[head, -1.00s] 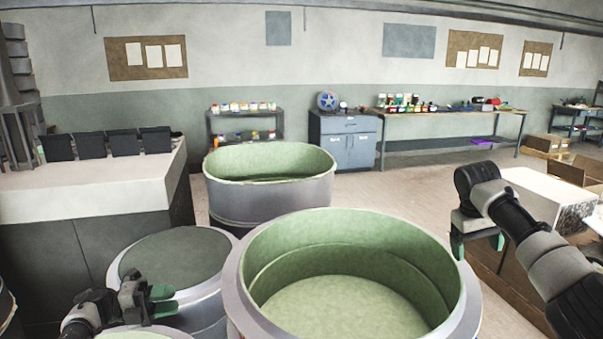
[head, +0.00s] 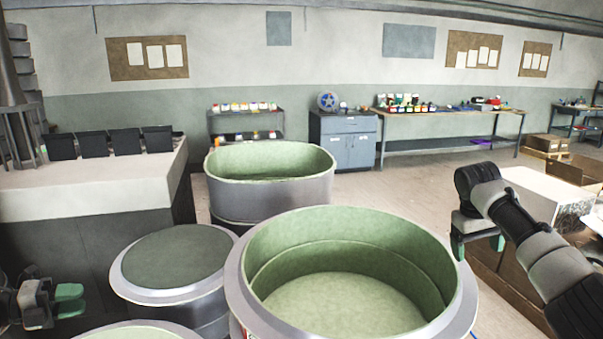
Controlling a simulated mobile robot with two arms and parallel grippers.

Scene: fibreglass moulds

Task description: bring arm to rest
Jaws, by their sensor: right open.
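My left gripper (head: 72,300) is low at the left edge, in front of the dark side of the white-topped counter. Its green fingertips point right, and I cannot tell whether they are apart. No object shows in it. My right gripper (head: 479,246) hangs at the right with its green fingers pointing down. It is open and empty, just right of the big mould's rim in the picture.
A large open green-lined mould (head: 465,300) fills the front middle. An oval mould (head: 270,205) stands behind it, and a round drum (head: 175,258) stands to its left. The white-topped counter (head: 90,190) is at left, cartons (head: 545,195) at right. Floor shows behind the moulds.

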